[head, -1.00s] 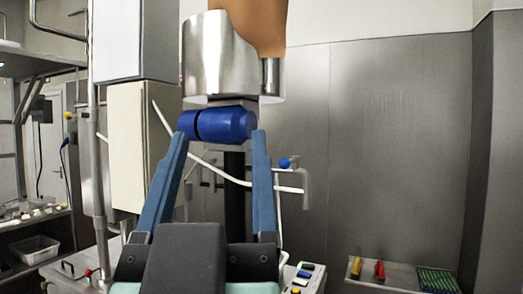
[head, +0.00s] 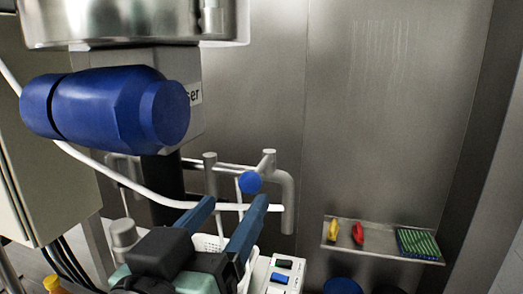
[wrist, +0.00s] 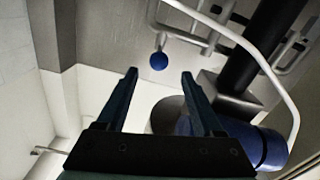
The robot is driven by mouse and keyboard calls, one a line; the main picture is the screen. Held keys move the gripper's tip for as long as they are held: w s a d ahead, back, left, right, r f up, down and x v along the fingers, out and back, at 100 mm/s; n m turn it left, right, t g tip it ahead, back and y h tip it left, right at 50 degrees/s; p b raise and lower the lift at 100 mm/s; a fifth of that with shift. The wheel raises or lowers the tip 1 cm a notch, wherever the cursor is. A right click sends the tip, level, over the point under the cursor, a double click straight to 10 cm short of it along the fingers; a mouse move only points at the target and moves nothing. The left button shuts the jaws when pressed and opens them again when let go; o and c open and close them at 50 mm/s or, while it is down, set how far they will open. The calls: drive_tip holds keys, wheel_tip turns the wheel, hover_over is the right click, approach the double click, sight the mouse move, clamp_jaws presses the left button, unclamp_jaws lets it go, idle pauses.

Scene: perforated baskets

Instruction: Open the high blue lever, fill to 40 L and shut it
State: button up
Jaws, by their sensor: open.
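The blue lever shows as a round blue ball (head: 250,182) on the white and metal pipework on the back wall. The ball also shows in the wrist view (wrist: 158,61), roughly in line with the gap between my fingertips. My gripper (head: 232,204) is open, its two blue fingers pointing toward the pipework with nothing between them. In the wrist view my gripper (wrist: 158,75) appears short of the ball and apart from it. I cannot make out any litre reading.
A large blue cylinder (head: 105,108) under a steel vessel (head: 130,22) fills the upper left. A white curved tube (head: 130,185) crosses below it. A button panel (head: 281,275) stands at lower right, and a shelf (head: 380,250) holds yellow, red and green things. The right wall is clear.

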sight(258, 170)
drive_tip(key=shift+w+d+r, duration=0.15)
drive_tip(key=shift+w+d, duration=0.1)
drive_tip(key=shift+w, duration=0.15)
drive_tip(key=p+x, duration=0.4)
drive_tip(key=x, duration=0.5)
drive_tip(key=shift+w+d, duration=0.1)
drive_tip(key=shift+w, duration=0.1)
drive_tip(key=shift+x, duration=0.9)
clamp_jaws()
